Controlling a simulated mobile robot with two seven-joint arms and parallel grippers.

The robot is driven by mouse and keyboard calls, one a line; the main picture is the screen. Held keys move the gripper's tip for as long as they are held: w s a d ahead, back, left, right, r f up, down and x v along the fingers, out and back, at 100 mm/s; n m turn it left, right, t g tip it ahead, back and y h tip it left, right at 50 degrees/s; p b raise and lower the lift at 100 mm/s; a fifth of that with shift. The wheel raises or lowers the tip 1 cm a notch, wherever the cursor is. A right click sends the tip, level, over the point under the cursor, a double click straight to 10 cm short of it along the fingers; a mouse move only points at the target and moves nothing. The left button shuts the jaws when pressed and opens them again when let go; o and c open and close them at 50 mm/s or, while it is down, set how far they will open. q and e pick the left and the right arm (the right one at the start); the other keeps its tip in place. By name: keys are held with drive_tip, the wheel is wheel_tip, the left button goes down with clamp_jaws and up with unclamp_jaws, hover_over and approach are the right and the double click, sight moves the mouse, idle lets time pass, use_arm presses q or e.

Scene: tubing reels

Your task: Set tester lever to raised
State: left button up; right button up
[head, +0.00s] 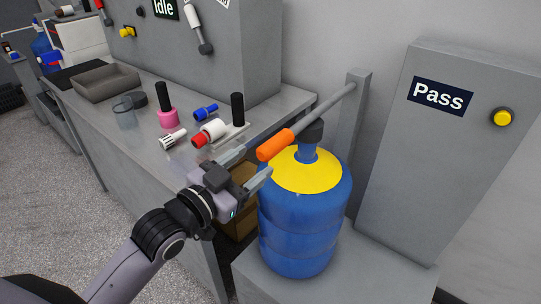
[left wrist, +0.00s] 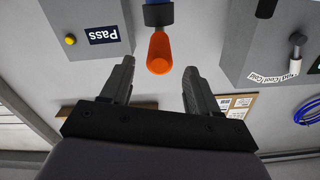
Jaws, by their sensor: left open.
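The tester lever (head: 321,108) is a grey rod with an orange grip (head: 275,145). It runs from a grey post (head: 350,120) down to the left, so the grip end is the lower one. My left gripper (head: 257,165) is open and empty, with its fingertips just short of the orange grip. In the left wrist view the grip (left wrist: 159,53) lies ahead of and between the two open fingers (left wrist: 155,82), apart from both. The tester panel (head: 415,170) bears a "Pass" sign (head: 440,96) and a yellow button (head: 502,117). My right gripper is out of view.
A blue drum (head: 300,225) with a yellow top (head: 306,172) stands under the lever, close to my gripper. The bench (head: 135,135) at left holds several small fittings, a pink bottle (head: 168,117) and a grey tray (head: 104,83). An "Idle" panel (head: 225,50) stands behind.

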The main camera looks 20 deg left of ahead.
sight(260, 156)
use_arm(q)
drive_tip(key=shift+x, duration=2.95)
clamp_jaws()
drive_tip(key=shift+r, duration=0.1)
